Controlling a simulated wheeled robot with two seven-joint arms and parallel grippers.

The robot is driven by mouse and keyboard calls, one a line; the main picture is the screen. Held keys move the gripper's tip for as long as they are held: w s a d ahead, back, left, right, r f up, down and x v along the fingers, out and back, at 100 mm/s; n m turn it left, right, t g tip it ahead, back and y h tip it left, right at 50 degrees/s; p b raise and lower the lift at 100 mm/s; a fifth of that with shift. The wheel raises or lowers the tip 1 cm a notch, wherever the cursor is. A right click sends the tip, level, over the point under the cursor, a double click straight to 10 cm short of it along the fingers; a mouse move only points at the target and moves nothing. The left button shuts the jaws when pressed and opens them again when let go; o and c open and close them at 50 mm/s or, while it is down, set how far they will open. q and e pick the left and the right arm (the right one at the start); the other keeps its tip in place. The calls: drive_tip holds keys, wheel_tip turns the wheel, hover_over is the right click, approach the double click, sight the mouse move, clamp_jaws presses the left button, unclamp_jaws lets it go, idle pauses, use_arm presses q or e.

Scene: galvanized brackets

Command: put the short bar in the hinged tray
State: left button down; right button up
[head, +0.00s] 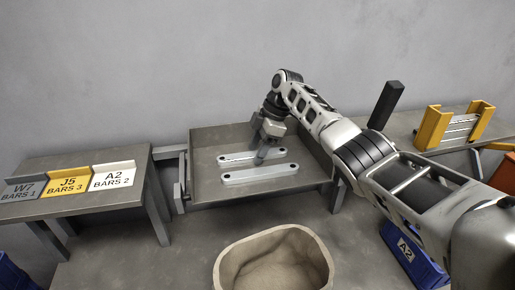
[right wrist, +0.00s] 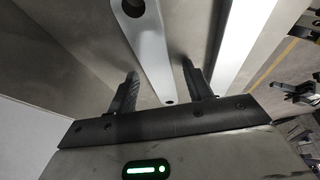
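The hinged tray (head: 205,140) is a grey open tray at the centre of the head view. Two pale metal bars lie on its floor, roughly parallel: a far bar (head: 235,157) and a near bar (head: 260,174). I cannot tell surely which is the short bar. My right gripper (head: 262,157) reaches down into the tray at the far bar. In the right wrist view its fingers (right wrist: 160,80) are apart, with a bar with end holes (right wrist: 152,50) between them and visible space on each side. Another bar (right wrist: 240,45) lies to the right there. My left gripper is not in view.
A beige bin (head: 225,268) stands in front of the tray. Label plates (head: 68,185) lie on the left table. A yellow rack (head: 433,128) with bars and a dark upright post (head: 386,104) stand at right. A blue A2 bin (head: 425,268) is lower right.

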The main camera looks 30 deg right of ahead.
drive_tip(key=v, duration=1.2)
idle(0.4)
